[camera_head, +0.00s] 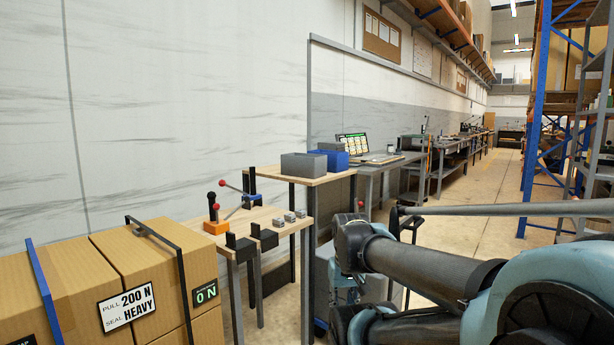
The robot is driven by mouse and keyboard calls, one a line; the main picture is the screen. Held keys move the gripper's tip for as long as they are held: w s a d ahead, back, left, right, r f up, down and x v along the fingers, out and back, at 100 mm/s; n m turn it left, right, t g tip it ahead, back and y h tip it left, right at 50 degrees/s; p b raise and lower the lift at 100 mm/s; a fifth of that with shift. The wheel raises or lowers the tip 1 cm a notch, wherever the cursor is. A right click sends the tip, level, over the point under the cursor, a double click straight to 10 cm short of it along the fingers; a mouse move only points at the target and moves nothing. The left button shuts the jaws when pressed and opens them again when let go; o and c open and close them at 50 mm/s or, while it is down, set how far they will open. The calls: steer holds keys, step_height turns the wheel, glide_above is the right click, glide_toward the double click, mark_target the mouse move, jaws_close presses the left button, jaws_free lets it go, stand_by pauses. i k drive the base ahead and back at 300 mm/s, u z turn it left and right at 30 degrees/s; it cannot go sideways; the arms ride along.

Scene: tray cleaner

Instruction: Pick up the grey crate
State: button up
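A grey crate (303,165) sits at the left of a small raised wooden table (305,180), well ahead of me. A blue crate (336,160) stands right beside it, with a small grey piece (330,146) at its top. I cannot tell whether the two crates touch. The inside of the grey crate is hard to make out at this distance. My dark and teal arm fills the lower right, apart from the crate. I cannot make out my gripper in this view.
A lower wooden table (270,218) with an orange-based lever device (216,226) and small grey blocks stands in front. Large cardboard boxes (165,255) are at the lower left. A grey workbench with a laptop (352,144) lies behind. Open floor (480,185) runs toward the blue rack.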

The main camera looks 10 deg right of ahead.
mark_target(313, 166)
steer(key=u, duration=0.05)
steer(key=k, duration=0.5)
steer(key=z, duration=0.55)
steer(key=i, duration=1.2)
steer(key=u, duration=0.3)
steer(key=i, duration=0.75)
steer(key=u, duration=0.45)
